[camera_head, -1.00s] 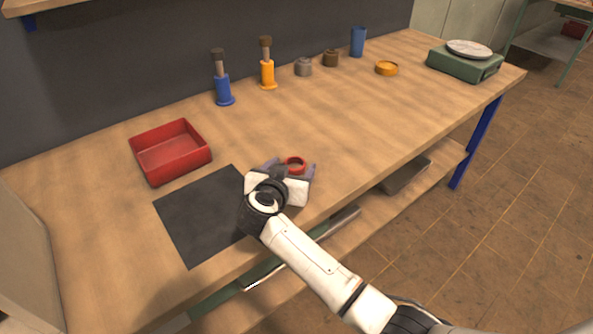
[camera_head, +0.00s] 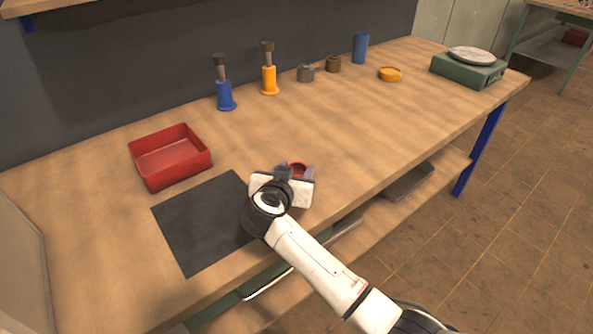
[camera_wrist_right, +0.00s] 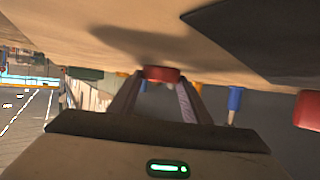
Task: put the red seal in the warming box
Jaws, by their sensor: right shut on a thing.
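The red seal (camera_head: 297,169) is a small red ring at the fingertips of my right gripper (camera_head: 296,173), over the bench just right of the dark mat. In the right wrist view the red seal (camera_wrist_right: 162,73) sits between the two fingers of my right gripper (camera_wrist_right: 160,82), which are shut on it. It is at or close to the wooden surface; I cannot tell whether it touches. My gripper hides part of the ring in the head view. My left gripper is not in view. I cannot tell which thing is the warming box.
A red open tray (camera_head: 205,160) stands behind the dark mat (camera_head: 190,235). Blue (camera_head: 225,95) and orange (camera_head: 269,82) posts, small cylinders and a blue cup (camera_head: 360,48) line the back. A green scale (camera_head: 465,70) stands far right. The bench middle is clear.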

